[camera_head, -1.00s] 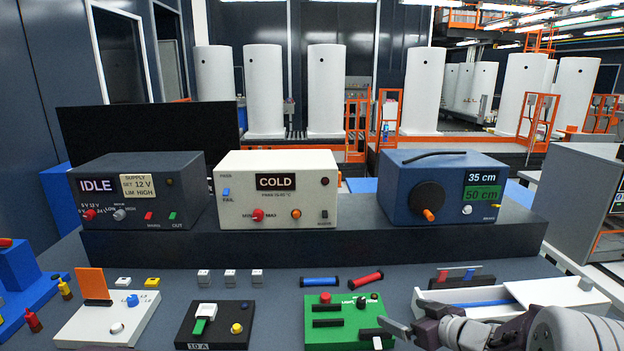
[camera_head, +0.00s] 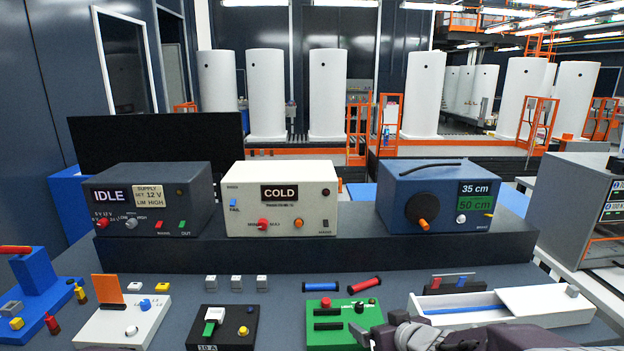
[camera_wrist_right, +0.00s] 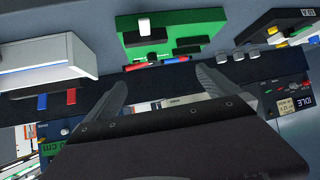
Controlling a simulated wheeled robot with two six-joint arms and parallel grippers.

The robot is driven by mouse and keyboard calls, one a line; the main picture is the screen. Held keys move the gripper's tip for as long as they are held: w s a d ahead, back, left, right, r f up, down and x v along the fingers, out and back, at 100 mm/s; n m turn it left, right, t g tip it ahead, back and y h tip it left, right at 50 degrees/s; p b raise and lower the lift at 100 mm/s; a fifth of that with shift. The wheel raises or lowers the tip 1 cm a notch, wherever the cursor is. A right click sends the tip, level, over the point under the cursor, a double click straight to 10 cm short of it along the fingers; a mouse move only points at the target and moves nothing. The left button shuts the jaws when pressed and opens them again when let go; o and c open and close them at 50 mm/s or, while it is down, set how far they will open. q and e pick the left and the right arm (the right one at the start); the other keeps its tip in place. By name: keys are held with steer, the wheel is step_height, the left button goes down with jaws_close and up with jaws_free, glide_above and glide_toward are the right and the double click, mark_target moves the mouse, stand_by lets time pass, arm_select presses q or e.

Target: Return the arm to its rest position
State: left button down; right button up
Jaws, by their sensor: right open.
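My right gripper (camera_wrist_right: 162,92) is open in the right wrist view, its two fingers spread with nothing between them. In the head view my right arm (camera_head: 470,337) comes in low at the right, in front of the white open box (camera_head: 540,318). The gripper's grey end (camera_head: 385,337) lies over the right edge of the green board (camera_head: 318,334), and its fingertips are hard to make out there. My left gripper does not show.
A dark shelf carries the IDLE supply (camera_head: 160,198), the COLD unit (camera_head: 278,200) and the blue 35/50 cm unit (camera_head: 395,190). A black 10 A board (camera_head: 238,325), a white board with an orange plate (camera_head: 112,288) and a blue stand (camera_head: 38,285) are on the table.

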steer(key=s+d+f+m+g+h, duration=0.1)
steer(key=s+f+g, duration=0.3)
steer(key=s, duration=0.6)
steer(key=s+d+f+m+g+h, duration=0.1)
steer(key=s+f+g, duration=0.4)
steer(key=s, duration=0.5)
steer(key=shift+d+f+m+h+p, duration=0.2)
steer(key=shift+f+m+h+p, duration=0.15)
steer(key=shift+f+m, duration=0.2)
steer(key=shift+s, duration=0.1)
